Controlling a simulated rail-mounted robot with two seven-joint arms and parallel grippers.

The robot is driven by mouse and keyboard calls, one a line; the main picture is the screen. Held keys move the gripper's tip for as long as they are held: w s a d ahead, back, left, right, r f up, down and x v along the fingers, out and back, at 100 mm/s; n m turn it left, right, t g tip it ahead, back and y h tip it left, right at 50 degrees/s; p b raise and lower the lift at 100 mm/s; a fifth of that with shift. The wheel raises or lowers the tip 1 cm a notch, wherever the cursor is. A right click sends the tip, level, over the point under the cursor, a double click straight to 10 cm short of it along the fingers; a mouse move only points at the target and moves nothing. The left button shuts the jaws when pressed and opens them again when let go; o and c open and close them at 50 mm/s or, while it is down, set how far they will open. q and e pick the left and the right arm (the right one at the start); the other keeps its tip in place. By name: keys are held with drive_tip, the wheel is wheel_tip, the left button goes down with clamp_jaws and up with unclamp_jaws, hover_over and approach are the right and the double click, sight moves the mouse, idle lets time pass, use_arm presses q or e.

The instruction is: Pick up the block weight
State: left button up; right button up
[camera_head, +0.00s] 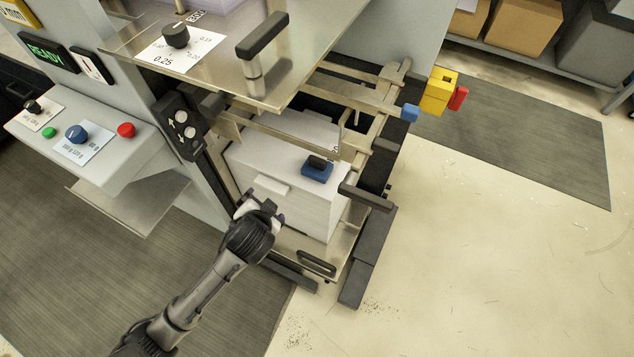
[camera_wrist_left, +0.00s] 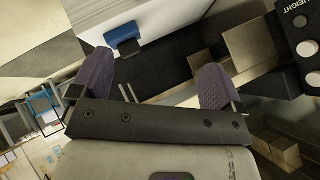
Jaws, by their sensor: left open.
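The block weight (camera_head: 317,169), a small blue block with a black grip on top, lies on the white paper stack (camera_head: 290,205) inside the machine's feeder. My left gripper (camera_head: 258,206) is beside the front of the stack, left of and below the block in the head view, and apart from it. In the left wrist view the gripper (camera_wrist_left: 155,75) has its two purple-grey fingers wide apart with nothing between them. A blue block (camera_wrist_left: 122,34) with a dark part, apparently the weight, shows beyond the left finger there. My right gripper is not in view.
Metal rails (camera_head: 368,125) cross around the stack, and a metal table (camera_head: 310,45) overhangs it. A control box (camera_head: 180,125) stands left of the stack. A yellow block (camera_head: 438,92) with a red part is at the right.

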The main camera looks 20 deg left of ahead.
use_arm(q)
drive_tip(key=w+a+f+m+t+y+b, duration=0.2)
drive_tip(key=w+a+f+m+y+b, duration=0.1)
drive_tip(key=w+f+b, duration=0.4)
drive_tip(key=m+t+h+p, duration=0.2)
drive_tip(key=m+t+h, duration=0.55)
drive_tip(key=m, duration=2.25)
approach(315, 166)
drive_tip(key=shift+h, duration=0.45)
drive_tip(key=w, duration=0.2)
drive_tip(key=w+b, duration=0.1)
drive_tip(key=w, duration=0.2)
drive_tip(key=shift+w+d+r, duration=0.1)
drive_tip(key=shift+w+d, duration=0.15)
drive_tip(key=w+b, duration=0.2)
drive_tip(key=w, duration=0.2)
drive_tip(key=shift+w, duration=0.15)
drive_tip(key=shift+w+d+r+b, duration=0.1)
drive_tip(key=shift+w+b, duration=0.3)
drive_tip(key=shift+w, duration=0.15)
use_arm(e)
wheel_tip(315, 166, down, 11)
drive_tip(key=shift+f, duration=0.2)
